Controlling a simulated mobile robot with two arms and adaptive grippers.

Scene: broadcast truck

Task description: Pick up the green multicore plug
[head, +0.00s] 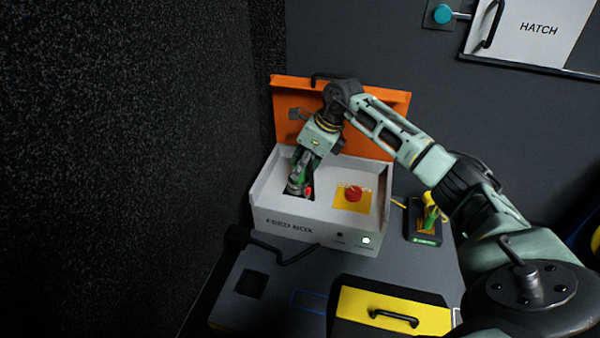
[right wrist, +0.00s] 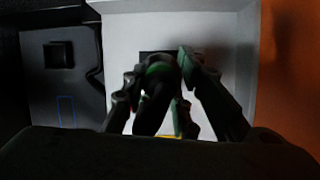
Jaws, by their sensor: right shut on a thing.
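The green multicore plug (right wrist: 158,72) is between the fingers of my right gripper (right wrist: 160,88), seen in the right wrist view as a dark body with a green band. In the head view, my right gripper (head: 299,186) points down into the left opening of the feed box (head: 300,229). A bit of green shows between its fingers there. The gripper is shut on the plug. The plug's lower end is hidden, so I cannot tell whether it is still seated. My left gripper is not in view.
The box's orange lid (head: 385,105) stands open behind the gripper. A red button (head: 353,194) on a yellow plate is to the right. A black holder (head: 424,236) with a yellow and green item stands beside the box. A dark wall is close on the left.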

